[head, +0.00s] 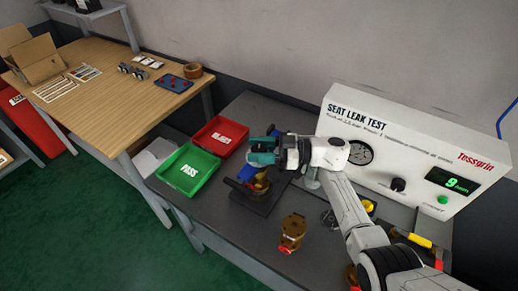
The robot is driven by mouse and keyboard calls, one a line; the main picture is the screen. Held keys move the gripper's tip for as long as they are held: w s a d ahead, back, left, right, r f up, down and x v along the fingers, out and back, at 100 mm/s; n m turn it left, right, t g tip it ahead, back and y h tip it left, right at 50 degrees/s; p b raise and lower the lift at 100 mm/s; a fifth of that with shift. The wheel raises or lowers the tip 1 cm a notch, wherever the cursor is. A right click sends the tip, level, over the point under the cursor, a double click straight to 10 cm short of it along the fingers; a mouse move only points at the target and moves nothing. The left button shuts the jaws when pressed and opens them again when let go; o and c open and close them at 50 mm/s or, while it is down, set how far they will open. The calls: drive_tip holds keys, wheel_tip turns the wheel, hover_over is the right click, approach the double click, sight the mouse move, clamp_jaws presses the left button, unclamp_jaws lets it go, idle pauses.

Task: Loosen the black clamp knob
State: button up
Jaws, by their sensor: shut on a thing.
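My gripper (262,153) is over the dark fixture plate (262,203) on the grey bench, left of the test panel. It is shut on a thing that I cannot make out. A brass valve body (263,183) with a blue part beside it sits on the fixture, just below my gripper. The black clamp knob cannot be picked out; my gripper and wrist cover part of the fixture.
A green PASS bin (188,170) and a red bin (220,136) stand left of the fixture. The SEAT LEAK TEST panel (405,150) is behind my arm. A wooden table (110,105) is at left.

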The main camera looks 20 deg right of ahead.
drive_tip(key=o, duration=1)
drive_tip(key=shift+b+v, duration=1.25)
drive_tip(key=shift+v, duration=4.1)
